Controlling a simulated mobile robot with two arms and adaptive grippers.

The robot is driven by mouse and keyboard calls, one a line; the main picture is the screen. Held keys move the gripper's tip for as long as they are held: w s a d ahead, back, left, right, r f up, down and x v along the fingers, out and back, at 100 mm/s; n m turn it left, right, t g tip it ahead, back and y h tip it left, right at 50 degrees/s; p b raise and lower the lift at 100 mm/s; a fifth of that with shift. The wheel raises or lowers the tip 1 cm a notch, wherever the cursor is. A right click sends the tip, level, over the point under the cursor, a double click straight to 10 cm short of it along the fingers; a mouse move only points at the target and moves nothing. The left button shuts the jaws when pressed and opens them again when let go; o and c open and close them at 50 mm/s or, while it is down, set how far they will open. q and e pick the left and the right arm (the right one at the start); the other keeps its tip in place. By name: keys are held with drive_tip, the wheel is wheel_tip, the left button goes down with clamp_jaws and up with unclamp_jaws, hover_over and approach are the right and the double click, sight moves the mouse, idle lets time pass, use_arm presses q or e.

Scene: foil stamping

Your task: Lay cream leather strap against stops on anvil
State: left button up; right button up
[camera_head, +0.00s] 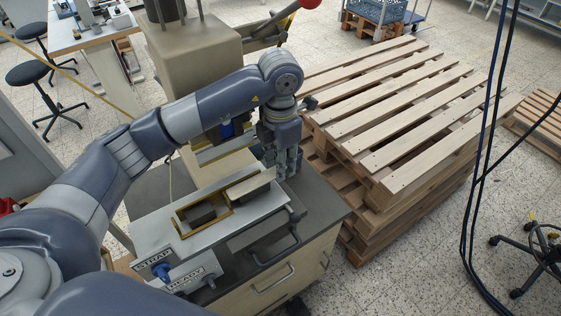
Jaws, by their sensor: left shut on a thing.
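My left gripper (283,172) points down at the right end of a grey metal fixture (158,231) on the cabinet top. It is shut on the cream strap (250,185), which reaches left from the fingers over the fixture's right part. The held end is hidden by the fingers, and I cannot tell whether the strap touches the surface below. A brass-coloured frame (181,222) with a dark block inside sits to the strap's left. The stamping press (195,62) stands behind, partly covered by my left arm. I cannot clearly make out the anvil's stops. My right gripper is out of view.
The fixture's front carries STRAP (153,260) and READY (187,277) labels, a blue knob (161,271) and a dark handle (281,246). Stacked wooden pallets (400,120) stand close on the right. Dark cables (484,150) hang at far right. The cabinet top is bare at its right corner (325,205).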

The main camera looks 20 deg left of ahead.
use_arm(q)
drive_tip(key=shift+f+b, duration=0.1)
drive_tip(key=shift+b, duration=0.2)
idle(0.4)
drive_tip(key=o, duration=0.8)
drive_tip(key=shift+r, duration=3.85)
drive_tip(key=shift+s+f, duration=0.1)
